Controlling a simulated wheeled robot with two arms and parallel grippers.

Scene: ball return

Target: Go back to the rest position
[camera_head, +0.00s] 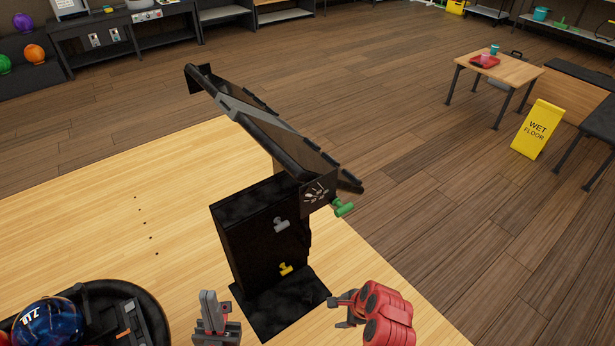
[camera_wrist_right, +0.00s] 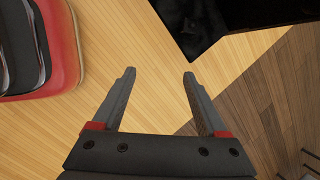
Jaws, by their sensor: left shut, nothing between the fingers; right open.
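My left gripper (camera_head: 211,300) is upright at the bottom of the head view, left of the black stand's base. Its fingers are together with nothing between them. My right gripper (camera_head: 343,307) is at the bottom of the head view, just right of the base, beside my red arm links. In the right wrist view my right gripper (camera_wrist_right: 159,73) has its two fingers spread, with only wooden floor between them. Neither gripper holds anything.
A black stand (camera_head: 258,235) with a sloping top and green, grey and yellow knobs stands directly ahead. Its base also shows in the right wrist view (camera_wrist_right: 210,18). A blue ball (camera_head: 47,322) sits in a black holder at lower left. A yellow wet-floor sign (camera_head: 538,130) is far right.

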